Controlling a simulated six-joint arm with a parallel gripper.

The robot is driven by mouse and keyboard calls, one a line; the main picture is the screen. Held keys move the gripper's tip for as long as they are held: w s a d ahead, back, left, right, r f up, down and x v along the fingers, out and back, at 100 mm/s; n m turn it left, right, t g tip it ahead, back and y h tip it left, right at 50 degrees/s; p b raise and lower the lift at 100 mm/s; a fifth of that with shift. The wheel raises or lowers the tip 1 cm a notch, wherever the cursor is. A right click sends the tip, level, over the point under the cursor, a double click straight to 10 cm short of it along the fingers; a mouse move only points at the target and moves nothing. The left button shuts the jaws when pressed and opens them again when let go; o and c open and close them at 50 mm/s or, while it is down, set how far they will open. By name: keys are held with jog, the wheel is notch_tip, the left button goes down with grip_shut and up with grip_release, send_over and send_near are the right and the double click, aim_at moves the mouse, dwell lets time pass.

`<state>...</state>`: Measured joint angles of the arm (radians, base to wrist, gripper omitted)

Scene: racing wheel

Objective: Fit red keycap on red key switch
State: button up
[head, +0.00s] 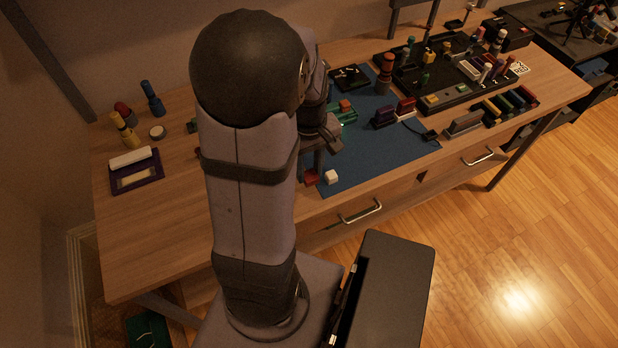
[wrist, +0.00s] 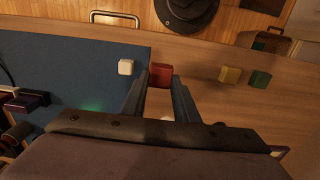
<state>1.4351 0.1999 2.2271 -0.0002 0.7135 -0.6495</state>
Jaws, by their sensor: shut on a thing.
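The red keycap (wrist: 161,75) is a small red block between the fingertips of my gripper (wrist: 160,82) in the wrist view. My gripper is shut on it. In the head view the red keycap (head: 311,177) shows below my gripper (head: 316,168), close to the front edge of the desk. I cannot tell whether it still touches the desk. A green board (head: 345,114) with an orange-red block (head: 346,104) on it lies behind my gripper on the blue mat, partly hidden by my arm. I cannot make out the red key switch.
A white keycap (wrist: 125,67) sits just beside my gripper on the blue mat (wrist: 75,75). A yellow keycap (wrist: 230,75) and a green keycap (wrist: 260,79) stand on the wood at the other side. A black tray (head: 445,80) with several parts is at the back right.

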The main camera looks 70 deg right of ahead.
aim_at(307, 173)
jog(key=shift+r, duration=1.6)
jog(key=shift+w+r, duration=0.2)
jog(key=shift+r, duration=0.1)
jog(key=w+a+n+p, duration=0.1)
jog(key=w+n+p, duration=0.3)
jog(key=w+p, duration=0.75)
jog(key=w+d+r+m+p, duration=0.1)
jog(key=w+d+m, duration=0.3)
jog(key=w+d, duration=0.6)
jog(key=shift+d+r, duration=0.85)
jog(key=shift+d, duration=0.55)
jog(key=shift+f+b, duration=1.6)
jog(key=shift+f, duration=1.35)
